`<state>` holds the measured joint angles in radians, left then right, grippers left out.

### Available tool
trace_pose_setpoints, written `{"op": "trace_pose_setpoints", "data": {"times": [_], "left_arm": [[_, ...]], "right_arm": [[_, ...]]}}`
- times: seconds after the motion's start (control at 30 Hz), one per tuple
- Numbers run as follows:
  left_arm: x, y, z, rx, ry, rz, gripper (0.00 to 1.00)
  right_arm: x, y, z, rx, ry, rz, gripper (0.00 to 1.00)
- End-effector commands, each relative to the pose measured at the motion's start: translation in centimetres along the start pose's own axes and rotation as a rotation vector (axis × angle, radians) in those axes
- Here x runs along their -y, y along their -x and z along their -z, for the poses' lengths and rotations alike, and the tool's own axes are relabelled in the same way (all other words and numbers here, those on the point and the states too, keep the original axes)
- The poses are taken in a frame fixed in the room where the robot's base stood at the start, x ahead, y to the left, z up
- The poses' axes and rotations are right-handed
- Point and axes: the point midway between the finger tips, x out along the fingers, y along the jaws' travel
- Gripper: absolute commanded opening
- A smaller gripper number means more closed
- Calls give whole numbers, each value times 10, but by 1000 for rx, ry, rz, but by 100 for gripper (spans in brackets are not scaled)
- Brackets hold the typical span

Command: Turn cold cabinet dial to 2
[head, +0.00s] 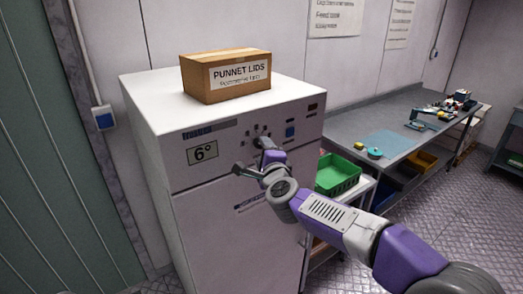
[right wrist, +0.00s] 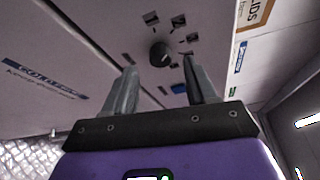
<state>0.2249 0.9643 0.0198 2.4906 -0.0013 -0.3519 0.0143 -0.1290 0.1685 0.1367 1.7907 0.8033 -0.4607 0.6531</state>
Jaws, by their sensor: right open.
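The cold cabinet (head: 240,225) is a white upright unit with a display (head: 202,152) reading 6°. In the right wrist view its dial (right wrist: 160,54) is a dark round knob with several small dark square marks around it, too small to read. My right gripper (head: 262,146) is at the upper front panel in the head view and covers the dial there. In the right wrist view the right gripper (right wrist: 160,65) is open, its fingers on either side of the dial and nothing gripped. I cannot tell whether they touch it. My left gripper is not in view.
A cardboard box labelled PUNNET LIDS (head: 226,76) sits on top of the cabinet. A green crate (head: 338,174) stands to its right. A grey workbench (head: 395,125) with small items runs along the wall. Open floor (head: 460,215) lies at the right.

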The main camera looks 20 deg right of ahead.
Motion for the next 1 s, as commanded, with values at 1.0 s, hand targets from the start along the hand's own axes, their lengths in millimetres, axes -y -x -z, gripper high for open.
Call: {"op": "trace_pose_setpoints", "data": {"times": [1.0], "left_arm": [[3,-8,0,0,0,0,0]], "right_arm": [[-157,11,14,50,313,-262,57]]}}
